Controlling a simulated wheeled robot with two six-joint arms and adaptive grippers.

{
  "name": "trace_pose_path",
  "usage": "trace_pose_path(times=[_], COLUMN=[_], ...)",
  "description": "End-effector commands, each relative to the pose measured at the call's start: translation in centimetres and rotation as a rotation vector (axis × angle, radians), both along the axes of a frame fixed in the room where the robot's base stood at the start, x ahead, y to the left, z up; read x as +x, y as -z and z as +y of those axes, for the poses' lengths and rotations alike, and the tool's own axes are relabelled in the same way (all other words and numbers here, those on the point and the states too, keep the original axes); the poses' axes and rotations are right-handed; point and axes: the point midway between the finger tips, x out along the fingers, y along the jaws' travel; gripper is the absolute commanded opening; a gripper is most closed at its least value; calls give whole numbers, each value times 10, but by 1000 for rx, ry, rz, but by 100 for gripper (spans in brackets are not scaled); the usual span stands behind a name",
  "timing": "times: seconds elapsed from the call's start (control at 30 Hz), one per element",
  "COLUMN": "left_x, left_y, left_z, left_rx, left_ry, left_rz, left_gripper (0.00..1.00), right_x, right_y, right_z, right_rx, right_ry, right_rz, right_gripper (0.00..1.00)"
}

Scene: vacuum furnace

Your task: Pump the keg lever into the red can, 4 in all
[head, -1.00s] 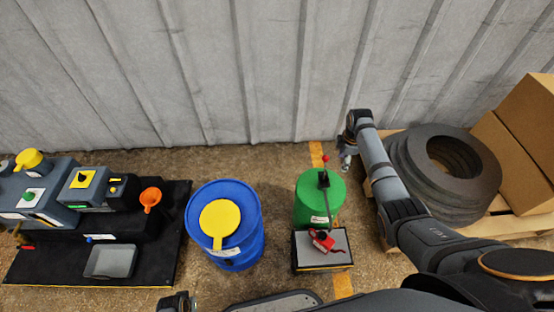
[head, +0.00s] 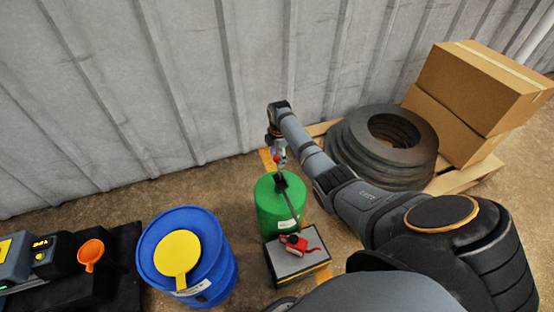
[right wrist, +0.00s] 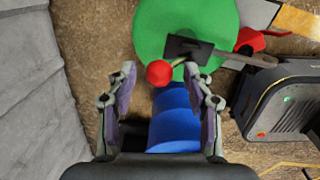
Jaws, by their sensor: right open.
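The green keg (head: 268,207) stands on the floor near the wall. Its dark lever ends in a red ball knob (head: 277,158) on the wall side. My right gripper (head: 278,150) is at the knob. In the right wrist view, the fingers of my right gripper (right wrist: 160,82) are spread apart. The red knob (right wrist: 159,73) shows between the fingertips, with the keg (right wrist: 165,18) beyond; I cannot tell whether they touch. The red can (head: 294,243) sits on a grey-topped platform (head: 312,261) in front of the keg and is partly hidden in the right wrist view (right wrist: 250,40). My left gripper is out of view.
A blue barrel (head: 222,270) with a yellow paddle-shaped piece (head: 177,252) on top stands left of the keg. A black mat (head: 125,270) with equipment and an orange funnel (head: 90,252) lies farther left. Stacked dark rings (head: 365,165) and cardboard boxes (head: 480,90) stand right, on a pallet.

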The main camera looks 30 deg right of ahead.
Motion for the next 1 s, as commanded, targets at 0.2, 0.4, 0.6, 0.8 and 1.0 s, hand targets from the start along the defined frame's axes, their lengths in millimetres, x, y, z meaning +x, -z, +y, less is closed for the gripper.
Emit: trace_pose_path(times=[0.2, 0.4, 0.6, 0.8, 1.0], left_x=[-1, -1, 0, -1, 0], left_y=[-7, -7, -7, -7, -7], left_z=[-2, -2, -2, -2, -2], left_rx=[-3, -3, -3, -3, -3], left_ry=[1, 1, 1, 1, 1], left_rz=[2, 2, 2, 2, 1], left_gripper=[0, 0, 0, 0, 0], right_x=[0, 0, 0, 0, 0], right_y=[5, 5, 5, 5, 5], right_z=[0, 0, 0, 0, 0], right_rx=[0, 0, 0, 0, 0], right_ry=[0, 0, 0, 0, 0], right_rz=[0, 0, 0, 1, 1], right_gripper=[52, 44, 16, 0, 0])
